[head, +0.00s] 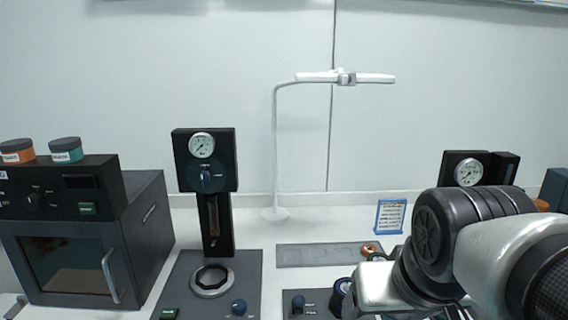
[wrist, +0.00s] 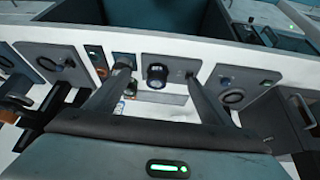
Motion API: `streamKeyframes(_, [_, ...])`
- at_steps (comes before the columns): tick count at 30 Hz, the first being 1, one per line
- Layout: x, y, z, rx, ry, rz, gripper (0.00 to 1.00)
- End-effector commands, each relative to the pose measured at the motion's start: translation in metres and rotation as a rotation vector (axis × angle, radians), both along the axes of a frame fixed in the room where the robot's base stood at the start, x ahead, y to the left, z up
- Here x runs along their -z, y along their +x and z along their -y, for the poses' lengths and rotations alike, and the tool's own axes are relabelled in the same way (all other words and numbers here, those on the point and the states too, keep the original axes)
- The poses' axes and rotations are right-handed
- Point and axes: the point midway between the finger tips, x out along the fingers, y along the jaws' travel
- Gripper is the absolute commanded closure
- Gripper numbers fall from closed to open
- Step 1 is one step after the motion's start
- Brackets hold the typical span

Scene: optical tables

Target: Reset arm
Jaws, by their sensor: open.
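My gripper (wrist: 157,80) shows in the wrist view with its two dark fingers spread apart and nothing held between them. A dark round knob or cylinder on a grey panel (wrist: 180,68) appears between and beyond the fingertips; I cannot tell how far off it is. In the head view my arm fills the lower right, bent over the bench, and the gripper itself cannot be made out there.
A black oven-like box (head: 150,225) stands at left with two small jars on top. A gauge stand (head: 220,240) is at centre-left. A white lamp (head: 276,150), a shallow grey tray (head: 320,254) and a small blue-framed sign (head: 390,216) are behind. A second gauge unit (head: 467,172) is partly hidden.

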Motion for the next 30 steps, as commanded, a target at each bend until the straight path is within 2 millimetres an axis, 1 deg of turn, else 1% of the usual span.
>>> streamKeyframes(1, [-0.002,-0.012,-0.005,-0.013,0.011,0.002,0.25])
streamKeyframes(2, [-0.001,-0.019,-0.008,-0.02,0.018,-0.001,0.25])
streamKeyframes(3, [-0.012,-0.022,-0.009,-0.024,0.021,-0.005,0.25])
streamKeyframes(4, [-0.022,-0.021,-0.008,-0.022,0.02,-0.006,0.25])
streamKeyframes(11, [-0.072,-0.02,-0.008,-0.02,0.019,-0.007,0.25])
streamKeyframes(15, [-0.111,-0.02,-0.008,-0.02,0.019,-0.007,0.25])
streamKeyframes(19, [-0.142,-0.02,-0.008,-0.02,0.019,-0.007,0.25])
streamKeyframes(22, [-0.154,-0.02,-0.008,-0.019,0.019,-0.007,0.25])
streamKeyframes(30, [-0.154,-0.02,-0.008,-0.019,0.019,-0.007,0.25])
